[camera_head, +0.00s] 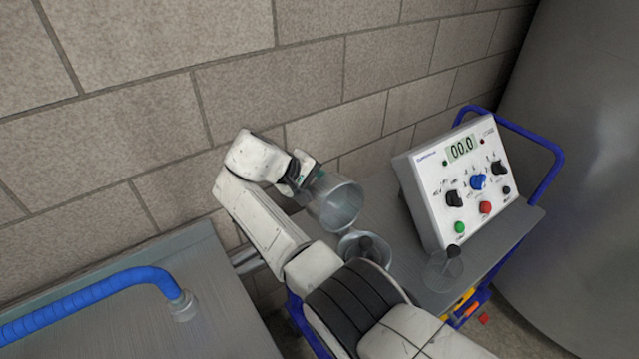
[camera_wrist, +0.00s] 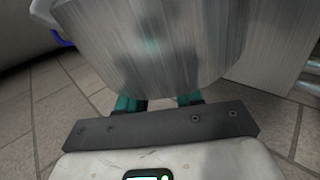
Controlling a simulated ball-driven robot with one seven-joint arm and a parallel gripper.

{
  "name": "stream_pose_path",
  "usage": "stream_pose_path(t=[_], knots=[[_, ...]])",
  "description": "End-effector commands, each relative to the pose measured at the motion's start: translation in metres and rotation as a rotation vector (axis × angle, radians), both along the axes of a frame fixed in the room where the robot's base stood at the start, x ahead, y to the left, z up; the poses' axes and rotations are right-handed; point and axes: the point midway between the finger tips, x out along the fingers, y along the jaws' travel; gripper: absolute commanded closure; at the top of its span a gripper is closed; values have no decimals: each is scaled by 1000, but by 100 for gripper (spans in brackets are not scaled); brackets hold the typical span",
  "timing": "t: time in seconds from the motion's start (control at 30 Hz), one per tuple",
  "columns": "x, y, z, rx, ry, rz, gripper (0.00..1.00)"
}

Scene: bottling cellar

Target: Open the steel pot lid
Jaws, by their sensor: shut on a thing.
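My gripper (camera_head: 305,178) is shut on a grey steel pot (camera_head: 340,203), which hangs tilted in the head view, above the cart top. In the wrist view the curved brushed-steel wall of the pot (camera_wrist: 150,45) fills the top, and the teal fingertips of my gripper (camera_wrist: 158,101) disappear behind its lower edge.
A white control box (camera_head: 462,182) with dials and buttons stands on the grey cart (camera_head: 395,225) with a blue rail (camera_head: 548,185). A clear piece with a dark knob (camera_head: 443,268) lies before it. A blue hose (camera_head: 95,293) lies left. A wall and large tank (camera_head: 585,170) bound the space.

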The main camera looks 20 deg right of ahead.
Motion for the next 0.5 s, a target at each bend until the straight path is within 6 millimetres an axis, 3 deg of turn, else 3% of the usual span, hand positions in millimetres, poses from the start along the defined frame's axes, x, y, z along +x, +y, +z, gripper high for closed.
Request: stream_pose_path(t=[0.07, 0.1, 0.3, 0.5], knots=[[0, 0, -2, 3, 0, 2, 100], [0, 0, -2, 3, 0, 1, 61], [0, 0, -1, 1, 0, 1, 43], [0, 0, -1, 1, 0, 0, 43]])
